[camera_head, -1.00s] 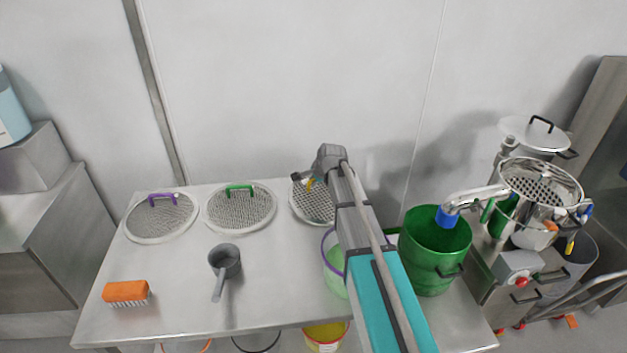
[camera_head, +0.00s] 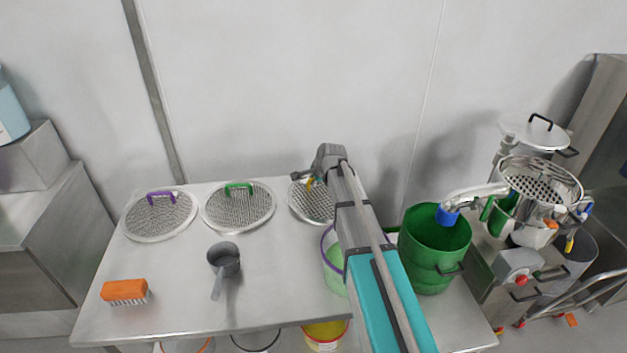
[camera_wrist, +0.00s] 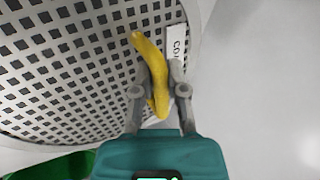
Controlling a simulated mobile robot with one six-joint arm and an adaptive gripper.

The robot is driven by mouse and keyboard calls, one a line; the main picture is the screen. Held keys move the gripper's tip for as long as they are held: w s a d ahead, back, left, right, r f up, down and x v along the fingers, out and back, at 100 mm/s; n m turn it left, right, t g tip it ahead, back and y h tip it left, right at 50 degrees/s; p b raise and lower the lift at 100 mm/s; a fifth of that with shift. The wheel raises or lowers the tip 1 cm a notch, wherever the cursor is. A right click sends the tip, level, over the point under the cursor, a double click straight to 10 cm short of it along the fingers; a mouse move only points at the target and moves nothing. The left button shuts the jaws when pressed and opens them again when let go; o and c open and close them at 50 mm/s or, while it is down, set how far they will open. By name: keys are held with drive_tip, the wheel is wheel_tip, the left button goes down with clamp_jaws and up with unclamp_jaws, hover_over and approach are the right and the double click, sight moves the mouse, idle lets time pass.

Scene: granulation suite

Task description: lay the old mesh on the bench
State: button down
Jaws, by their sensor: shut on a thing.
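A round perforated metal mesh with a yellow handle (camera_head: 318,207) is at the back of the bench (camera_head: 180,290), right of two other meshes. My gripper (camera_head: 309,180) is at its far side, partly hidden behind my arm. In the wrist view my gripper (camera_wrist: 160,92) is shut on the yellow handle (camera_wrist: 147,52). The mesh (camera_wrist: 70,70) fills the left of that view, with a partly hidden white label by the handle. It looks level with the bench top, but I cannot tell whether it touches it.
A purple-handled mesh (camera_head: 160,218) and a green-handled mesh (camera_head: 238,210) lie to the left. A grey scoop (camera_head: 224,260) and an orange brush (camera_head: 124,291) lie nearer the front. A green bucket (camera_head: 435,250) stands right of my arm, near the machine (camera_head: 520,260).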

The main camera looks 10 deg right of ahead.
drive_tip(key=shift+f+b, duration=0.55)
drive_tip(key=shift+f, duration=0.05)
idle(0.5)
drive_tip(key=c, duration=0.6)
unclamp_jaws()
drive_tip(key=shift+s+r+p, duration=0.35)
drive_tip(key=shift+s+p, duration=0.05)
drive_tip(key=shift+p, duration=0.05)
drive_tip(key=s+d+r+n+g+p, duration=0.1)
drive_tip(key=s+r+n+p, duration=0.3)
drive_tip(key=s, duration=0.6)
drive_tip(key=s+d+r+n+g+h+p, duration=0.1)
drive_tip(key=s+r+n+g+p, duration=0.2)
drive_tip(key=s+r+n+p, duration=0.2)
drive_tip(key=s+d+r+n+g+h+p, duration=0.1)
drive_tip(key=s+r+n+p, duration=0.3)
drive_tip(key=s+r+p, duration=0.5)
drive_tip(key=shift+s+d+n+g+p, duration=0.15)
drive_tip(key=shift+s+p, duration=0.3)
drive_tip(key=shift+s, duration=0.75)
drive_tip(key=shift+s+n+g+p, duration=0.1)
drive_tip(key=shift+s+g+p, duration=0.25)
drive_tip(key=shift+s, duration=0.8)
drive_tip(key=shift+s+d+n+g+p, duration=0.1)
drive_tip(key=shift+s+p, duration=0.45)
drive_tip(key=shift+s, duration=0.65)
